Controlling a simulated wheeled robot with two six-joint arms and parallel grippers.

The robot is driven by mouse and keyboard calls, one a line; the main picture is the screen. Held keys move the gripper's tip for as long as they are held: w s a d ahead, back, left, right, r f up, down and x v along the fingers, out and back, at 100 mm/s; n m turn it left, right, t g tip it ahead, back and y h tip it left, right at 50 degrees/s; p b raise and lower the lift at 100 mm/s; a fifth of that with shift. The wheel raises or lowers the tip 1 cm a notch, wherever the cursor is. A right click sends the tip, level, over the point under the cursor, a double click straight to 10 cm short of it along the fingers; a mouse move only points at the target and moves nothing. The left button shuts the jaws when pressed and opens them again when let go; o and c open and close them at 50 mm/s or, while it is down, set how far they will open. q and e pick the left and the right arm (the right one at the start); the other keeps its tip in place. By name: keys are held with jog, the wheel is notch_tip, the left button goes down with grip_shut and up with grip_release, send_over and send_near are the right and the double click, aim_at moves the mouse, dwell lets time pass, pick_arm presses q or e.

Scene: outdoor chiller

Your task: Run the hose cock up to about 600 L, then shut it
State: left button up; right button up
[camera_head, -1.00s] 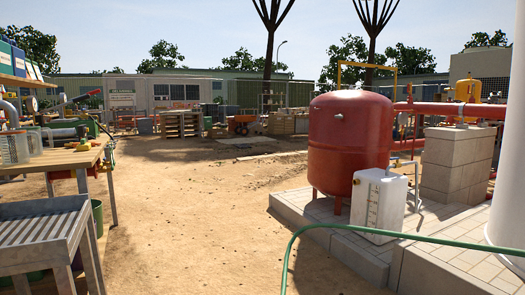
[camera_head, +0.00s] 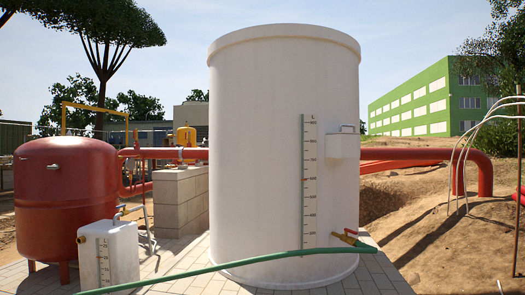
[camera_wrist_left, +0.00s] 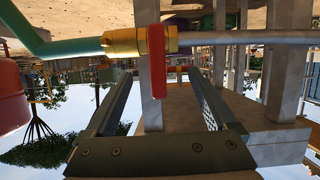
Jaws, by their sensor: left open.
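In the left wrist view, which looks upside down, a brass hose cock (camera_wrist_left: 122,42) sits between a green hose (camera_wrist_left: 70,45) and a grey pipe (camera_wrist_left: 245,38). Its red lever (camera_wrist_left: 156,60) lies across the line of the pipe. My left gripper (camera_wrist_left: 161,80) is open, and the lever's end shows between its fingers; I cannot tell whether they touch. In the head view, the white tank (camera_head: 255,130) stands upright with a level scale (camera_head: 309,180) whose numbers are too small to read.
A red vessel (camera_head: 65,195) and a small white box tank (camera_head: 108,255) stand left of the white tank. Behind are a block pillar (camera_head: 180,200) and red pipes (camera_head: 400,155). Grey bench legs (camera_wrist_left: 285,60) stand close by the gripper.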

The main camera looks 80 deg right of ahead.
pick_arm(q)
jog(key=shift+s, duration=0.15)
jog(key=p+v, duration=0.2)
jog(key=v, duration=0.4)
jog(key=shift+s+r, duration=0.2)
jog(key=shift+s, duration=0.15)
pick_arm(e)
notch_tip(320, 180, up, 2)
jog(key=shift+r, duration=0.2)
